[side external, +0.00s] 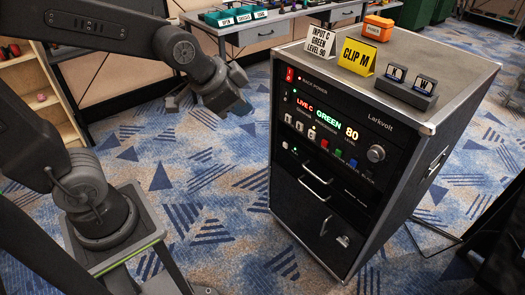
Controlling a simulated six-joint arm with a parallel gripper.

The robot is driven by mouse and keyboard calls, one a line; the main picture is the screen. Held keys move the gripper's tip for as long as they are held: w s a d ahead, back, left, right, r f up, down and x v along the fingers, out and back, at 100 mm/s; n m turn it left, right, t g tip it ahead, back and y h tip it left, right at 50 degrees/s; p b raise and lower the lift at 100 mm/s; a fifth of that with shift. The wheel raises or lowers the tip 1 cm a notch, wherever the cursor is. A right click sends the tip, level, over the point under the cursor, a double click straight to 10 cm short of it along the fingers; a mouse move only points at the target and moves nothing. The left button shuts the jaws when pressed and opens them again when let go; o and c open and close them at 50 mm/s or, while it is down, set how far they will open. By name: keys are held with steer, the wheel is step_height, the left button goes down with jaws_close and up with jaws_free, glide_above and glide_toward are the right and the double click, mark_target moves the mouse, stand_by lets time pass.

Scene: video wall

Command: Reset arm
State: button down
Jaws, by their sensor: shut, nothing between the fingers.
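My arm reaches in from the left. My gripper (236,105) hangs above the carpet, left of the rack cabinet (340,245) and apart from it. It is small and dark here, and its fingers are shut with nothing held. The rack's front panel has a red power switch (290,75), a lit display (318,113) reading "LIVE C GREEN 80", a row of buttons (300,129), red, green and blue buttons (338,154) and a round knob (376,153).
On the rack top stand a white card (320,43), a yellow "CLIP M" card (357,56), a dark holder with two lettered pieces (409,91) and an orange box (377,28). A bench with teal bins (238,17) is behind. Wooden shelves (30,75) stand left. Patterned carpet lies open between.

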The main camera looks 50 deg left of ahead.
steer(key=s+a+r+n+g, duration=0.1)
steer(key=s+n, duration=0.3)
steer(key=s, duration=0.7)
steer(key=shift+a+r+n+g+y, duration=0.25)
steer(key=shift+r+n+g+y, duration=0.05)
steer(key=shift+r+n, duration=0.1)
stand_by(0.9)
